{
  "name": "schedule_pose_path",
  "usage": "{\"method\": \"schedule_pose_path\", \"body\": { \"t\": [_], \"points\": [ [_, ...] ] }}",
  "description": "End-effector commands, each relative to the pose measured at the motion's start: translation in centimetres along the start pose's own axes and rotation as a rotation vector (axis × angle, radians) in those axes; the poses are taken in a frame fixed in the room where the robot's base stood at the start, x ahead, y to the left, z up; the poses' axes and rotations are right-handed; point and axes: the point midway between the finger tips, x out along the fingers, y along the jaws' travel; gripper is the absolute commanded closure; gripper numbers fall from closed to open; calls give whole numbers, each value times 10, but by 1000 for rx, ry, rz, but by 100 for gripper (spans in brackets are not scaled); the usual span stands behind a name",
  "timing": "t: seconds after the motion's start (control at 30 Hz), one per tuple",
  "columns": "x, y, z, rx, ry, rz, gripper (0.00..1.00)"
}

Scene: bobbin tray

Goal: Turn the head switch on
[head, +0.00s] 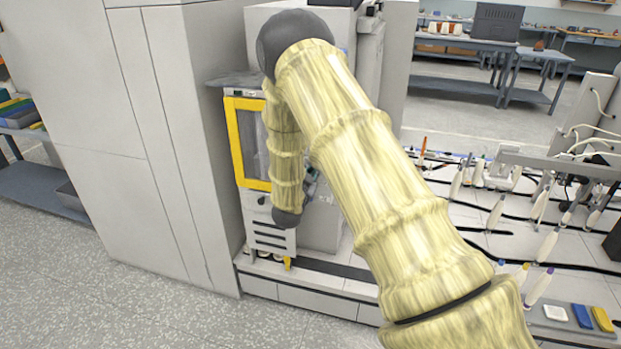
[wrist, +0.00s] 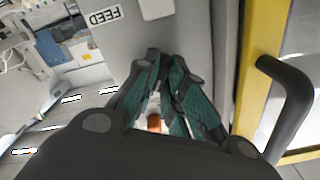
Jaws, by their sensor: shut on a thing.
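My gripper (wrist: 166,62) is shut at the grey panel (wrist: 210,40) in the wrist view, its teal-padded fingers drawn together at the tips. They close on a small thing at the panel, which seems to be the head switch; the fingers hide it, so I cannot see which way it is set. In the head view my arm covers most of the gripper, and only a bit of teal (head: 311,186) shows beside the machine with the yellow-framed door (head: 234,140).
A label reading FEED (wrist: 105,18) sits upside down on the panel. The yellow door frame (wrist: 258,62) and its black handle (wrist: 296,100) stand close on the right. A tall grey cabinet (head: 150,140) is at left; a bench with white bobbins (head: 540,205) is at right.

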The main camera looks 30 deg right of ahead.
Motion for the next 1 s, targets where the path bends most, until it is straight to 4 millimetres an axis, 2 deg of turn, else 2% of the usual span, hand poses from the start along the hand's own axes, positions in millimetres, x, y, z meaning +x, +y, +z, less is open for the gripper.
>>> {"method": "schedule_pose_path", "body": {
  "t": [0.4,0.9,0.93,1.0],
  "points": [
    [-1,1,2,163,-4,1,100],
    [-1,1,2,180,-3,1,100],
    [-1,1,2,180,-3,1,84],
    [-1,1,2,179,-3,1,72]
  ]
}}
